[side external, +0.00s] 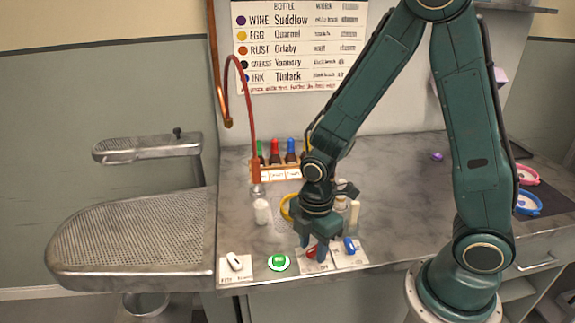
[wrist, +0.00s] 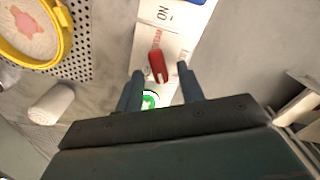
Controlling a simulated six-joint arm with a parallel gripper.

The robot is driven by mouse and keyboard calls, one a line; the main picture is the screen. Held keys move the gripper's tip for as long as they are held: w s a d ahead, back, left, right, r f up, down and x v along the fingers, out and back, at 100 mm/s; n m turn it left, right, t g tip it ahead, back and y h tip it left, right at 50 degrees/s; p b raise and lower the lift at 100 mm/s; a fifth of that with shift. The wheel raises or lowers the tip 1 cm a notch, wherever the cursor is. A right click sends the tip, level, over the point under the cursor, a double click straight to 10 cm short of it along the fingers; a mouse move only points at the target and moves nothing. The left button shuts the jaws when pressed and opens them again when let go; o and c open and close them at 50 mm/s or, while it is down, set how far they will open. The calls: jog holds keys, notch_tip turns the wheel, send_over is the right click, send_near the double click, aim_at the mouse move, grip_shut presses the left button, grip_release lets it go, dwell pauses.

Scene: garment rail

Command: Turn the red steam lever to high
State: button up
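The red steam lever (wrist: 157,66) stands on a white labelled plate and lies between the two fingertips of my gripper (wrist: 160,72) in the wrist view. Gaps show on both sides of it, so the fingers are open around or just above it. In the side view my gripper (side external: 313,248) points down over the red lever (side external: 311,253), which is partly hidden by the fingers. I cannot read the lever's setting marks clearly.
A green button (side external: 279,262) and a white lever (side external: 235,261) are to the left. A blue lever (side external: 349,245) is close on the right. A yellow hoop (wrist: 66,31) and a white roll (wrist: 51,104) lie behind on the counter. Bottles (side external: 275,152) stand in a rack farther back.

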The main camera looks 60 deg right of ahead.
grip_shut()
jog(key=shift+m, duration=0.3)
jog(key=shift+w+d+m, duration=0.1)
jog(key=shift+w+m, duration=0.05)
jog(key=shift+m, duration=2.45)
grip_release()
jog(key=shift+r, duration=0.1)
